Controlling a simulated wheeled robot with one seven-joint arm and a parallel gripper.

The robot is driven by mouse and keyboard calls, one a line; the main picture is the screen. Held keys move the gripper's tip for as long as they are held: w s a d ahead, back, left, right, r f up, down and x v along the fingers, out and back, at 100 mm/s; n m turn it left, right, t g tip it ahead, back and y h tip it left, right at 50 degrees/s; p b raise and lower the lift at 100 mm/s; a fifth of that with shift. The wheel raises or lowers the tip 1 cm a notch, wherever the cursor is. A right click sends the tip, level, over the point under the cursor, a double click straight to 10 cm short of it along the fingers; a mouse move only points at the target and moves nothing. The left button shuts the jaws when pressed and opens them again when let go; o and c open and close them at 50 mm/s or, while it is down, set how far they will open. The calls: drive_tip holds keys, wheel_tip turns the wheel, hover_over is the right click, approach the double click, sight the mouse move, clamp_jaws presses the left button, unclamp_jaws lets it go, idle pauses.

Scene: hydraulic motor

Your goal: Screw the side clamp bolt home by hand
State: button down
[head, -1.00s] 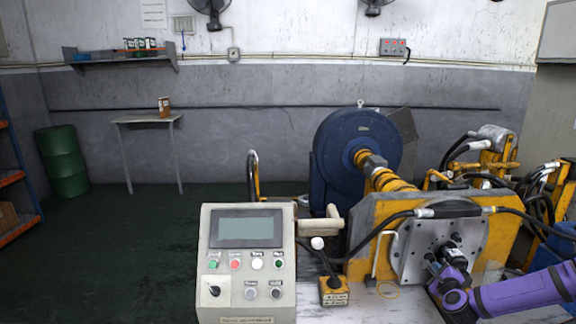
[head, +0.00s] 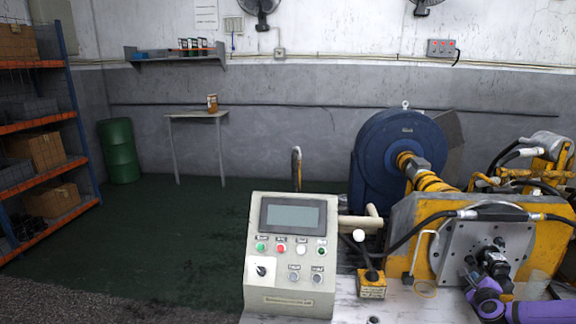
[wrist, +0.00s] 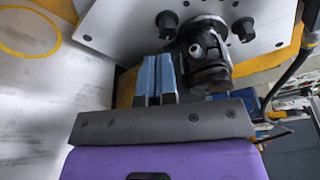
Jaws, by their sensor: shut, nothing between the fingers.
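The grey mounting plate (head: 462,245) stands upright on the yellow test stand (head: 425,208) at the right of the head view. I cannot tell which one is the side clamp bolt. My gripper (wrist: 157,62) has its two blue fingers together and empty, just left of the motor part and below the left bolt. Whether the fingers touch anything is unclear.
A grey control box (head: 290,255) stands left of the stand. A black hose (head: 405,232) crosses in front of the plate's left side. A yellow ring (wrist: 28,32) lies on the pale bench top (wrist: 50,110). The floor at left is clear before the shelving (head: 45,125).

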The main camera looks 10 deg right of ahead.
drive_tip(key=shift+w+d, duration=0.25)
drive_tip(key=shift+w, duration=0.85)
drive_tip(key=shift+w+d, duration=0.2)
drive_tip(key=shift+w, duration=0.85)
drive_tip(key=shift+w+d, duration=0.25)
drive_tip(key=shift+w, duration=0.85)
drive_tip(key=shift+w+r, duration=0.1)
drive_tip(key=shift+r, duration=0.1)
drive_tip(key=shift+w+d+r, duration=0.2)
drive_tip(key=shift+d+r, duration=0.05)
drive_tip(key=shift+r, duration=0.3)
drive_tip(key=shift+s+d+r, duration=0.15)
drive_tip(key=shift+d+r, duration=0.3)
drive_tip(key=shift+r, duration=0.15)
drive_tip(key=shift+a+r, duration=0.1)
drive_tip(key=shift+a, duration=0.1)
approach(467, 251)
drive_tip(key=shift+s+d+f, duration=0.15)
drive_tip(key=shift+d+f, duration=0.05)
drive_tip(key=shift+f, duration=0.25)
drive_tip(key=shift+s+d+f, duration=0.1)
drive_tip(key=shift+d+f, duration=0.15)
drive_tip(key=shift+f, duration=0.2)
